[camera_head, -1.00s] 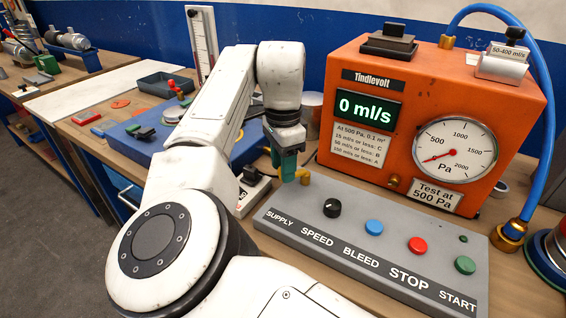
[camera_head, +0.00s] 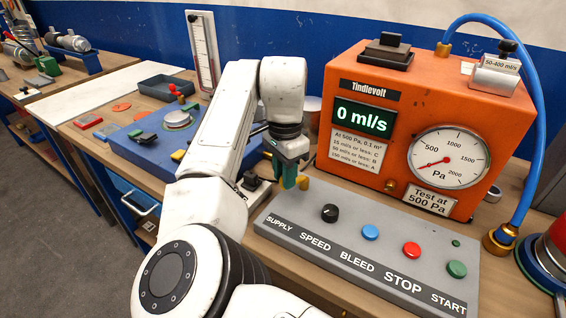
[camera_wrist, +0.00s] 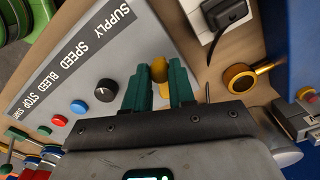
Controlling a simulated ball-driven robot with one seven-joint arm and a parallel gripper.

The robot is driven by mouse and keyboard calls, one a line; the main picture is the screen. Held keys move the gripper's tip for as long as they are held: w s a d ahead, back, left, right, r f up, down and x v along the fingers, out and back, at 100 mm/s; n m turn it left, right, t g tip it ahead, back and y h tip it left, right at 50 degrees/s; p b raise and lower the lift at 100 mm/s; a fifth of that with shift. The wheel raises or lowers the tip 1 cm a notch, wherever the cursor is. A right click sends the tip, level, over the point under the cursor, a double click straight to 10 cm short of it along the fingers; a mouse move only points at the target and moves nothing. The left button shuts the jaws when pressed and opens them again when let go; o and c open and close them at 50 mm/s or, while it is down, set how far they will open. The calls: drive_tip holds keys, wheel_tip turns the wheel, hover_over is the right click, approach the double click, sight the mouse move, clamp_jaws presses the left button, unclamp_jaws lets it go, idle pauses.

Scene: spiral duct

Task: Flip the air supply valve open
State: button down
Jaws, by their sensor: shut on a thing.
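The air supply valve shows as a small yellow handle at the SUPPLY end of the grey control panel (camera_head: 290,213). In the wrist view the yellow handle (camera_wrist: 160,70) sits between the two green fingers of my gripper (camera_wrist: 160,84), which is shut on it. In the head view my gripper (camera_head: 290,176) points down at the panel's left end, and part of the yellow handle (camera_head: 303,183) shows just right of the fingers. The fingers hide the rest, and I cannot tell the valve's exact angle.
A black speed knob (camera_head: 329,213) and blue, red and green buttons lie right of the valve. The orange tester (camera_head: 360,90) behind reads 0 ml/s. A white block with a black plug (camera_wrist: 222,14) and a brass ring (camera_wrist: 239,80) are close by.

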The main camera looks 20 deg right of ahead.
drive_tip(key=n+p, duration=0.1)
drive_tip(key=s+n+p, duration=0.1)
drive_tip(key=p, duration=0.1)
drive_tip(key=shift+s+d+r+n+p, duration=0.2)
drive_tip(key=shift+d+r+n+p, duration=0.05)
drive_tip(key=shift+n+p, duration=0.15)
drive_tip(key=shift+s+d+f+n+p, duration=0.2)
drive_tip(key=shift+s+n+p, duration=0.15)
drive_tip(key=shift+n+p, duration=0.6)
drive_tip(key=c, duration=0.9)
unclamp_jaws()
drive_tip(key=shift+c, duration=0.2)
wheel_tip(320, 180, up, 11)
drive_tip(key=shift+f, duration=0.15)
